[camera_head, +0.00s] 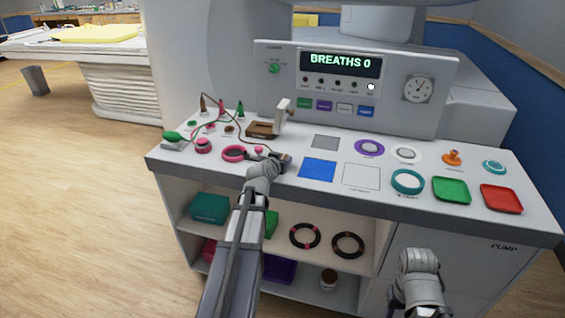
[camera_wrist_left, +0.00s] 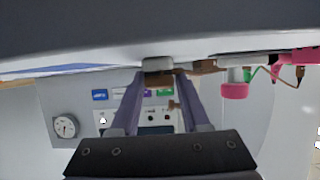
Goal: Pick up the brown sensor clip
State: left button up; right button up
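A small upright brown cone (camera_head: 203,104), which looks like the brown sensor clip, stands at the back left of the console top, with a cord by it. A green cone (camera_head: 240,108) stands to its right. My left gripper (camera_head: 282,161) is low over the console's front edge, right of a pink ring (camera_head: 233,153) and well apart from the brown cone. In the left wrist view its two purple fingers (camera_wrist_left: 164,76) are spread, with a grey-brown block just beyond the tips; I cannot tell that it is held. My right arm shows at the lower right; its fingers do not show.
A brown tray (camera_head: 262,130) with a white post (camera_head: 282,117) lies behind my left gripper. A green bulb (camera_head: 172,136) is at the left end. Blue (camera_head: 318,169) and white squares, rings and green and red trays (camera_head: 501,198) fill the right side. Shelves are below.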

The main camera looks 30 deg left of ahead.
pick_arm(q)
grip_shut()
dwell(0.4)
